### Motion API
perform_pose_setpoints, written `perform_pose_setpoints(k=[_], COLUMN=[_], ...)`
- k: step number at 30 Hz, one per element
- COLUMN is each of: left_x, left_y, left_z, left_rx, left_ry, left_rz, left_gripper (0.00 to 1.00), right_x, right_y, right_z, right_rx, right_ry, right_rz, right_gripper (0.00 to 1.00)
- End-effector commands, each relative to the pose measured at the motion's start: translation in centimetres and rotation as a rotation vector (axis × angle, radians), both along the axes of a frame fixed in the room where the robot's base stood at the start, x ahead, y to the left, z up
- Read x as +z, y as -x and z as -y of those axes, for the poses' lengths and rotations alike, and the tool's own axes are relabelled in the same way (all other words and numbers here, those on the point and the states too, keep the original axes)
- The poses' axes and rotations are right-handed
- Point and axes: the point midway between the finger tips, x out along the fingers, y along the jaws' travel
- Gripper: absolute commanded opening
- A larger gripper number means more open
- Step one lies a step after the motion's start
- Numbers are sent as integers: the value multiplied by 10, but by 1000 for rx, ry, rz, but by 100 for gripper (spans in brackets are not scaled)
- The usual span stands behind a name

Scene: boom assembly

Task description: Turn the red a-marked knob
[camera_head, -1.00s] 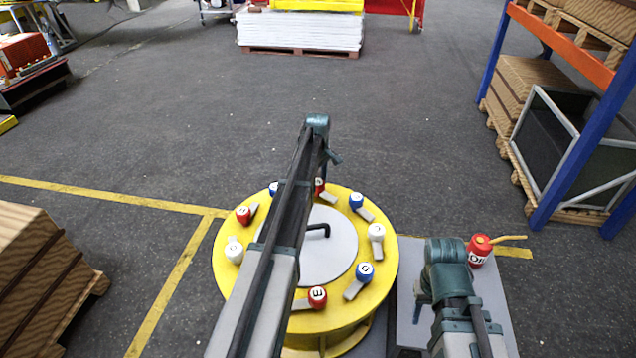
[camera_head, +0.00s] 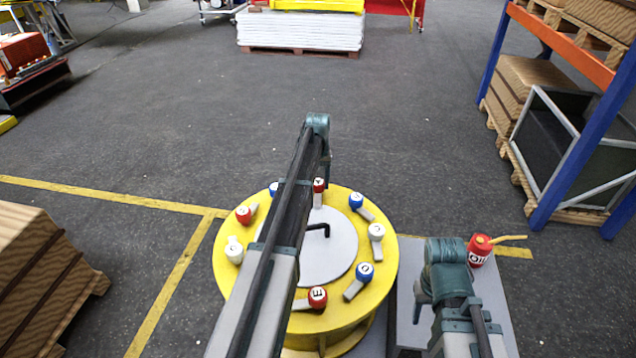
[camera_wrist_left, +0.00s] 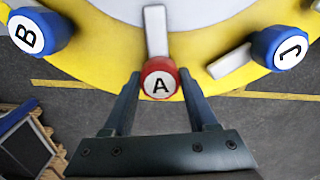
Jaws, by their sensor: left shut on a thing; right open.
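The red A-marked knob (camera_head: 319,186) is at the far side of the round yellow drum top (camera_head: 226,282). Its pale lever points in toward the grey centre disc. In the left wrist view the knob (camera_wrist_left: 160,78) sits between the two fingers of my left gripper (camera_wrist_left: 161,84), which is shut on it. In the head view my left arm crosses over the drum, and the left fingers are mostly hidden behind the arm. My right gripper (camera_head: 421,306) is open and empty, over the grey plate right of the drum.
Other red, blue and white lettered knobs ring the drum, including blue B (camera_wrist_left: 26,34) and blue J (camera_wrist_left: 290,48) either side of A. A black bent handle (camera_head: 320,229) is on the centre disc. A red oil can (camera_head: 479,251) stands on the grey plate (camera_head: 405,325).

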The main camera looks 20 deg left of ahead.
Motion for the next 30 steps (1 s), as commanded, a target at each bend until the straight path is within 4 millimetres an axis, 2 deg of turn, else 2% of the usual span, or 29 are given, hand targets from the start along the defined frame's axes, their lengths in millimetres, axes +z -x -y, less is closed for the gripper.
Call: perform_pose_setpoints(k=[12,28,29,30], left_x=[0,0,0,0], left_y=[0,0,0,0], left_z=[0,0,0,0], left_rx=[-157,-177,-177,-176], left_ry=[0,0,0,0], left_rz=[0,0,0,0], left_gripper=[3,3,62,69], right_x=[0,0,0,0], right_y=[0,0,0,0], right_z=[0,0,0,0], right_rx=[0,0,0,0], right_ry=[0,0,0,0], right_rz=[0,0,0,0], right_gripper=[50,50,50,50])
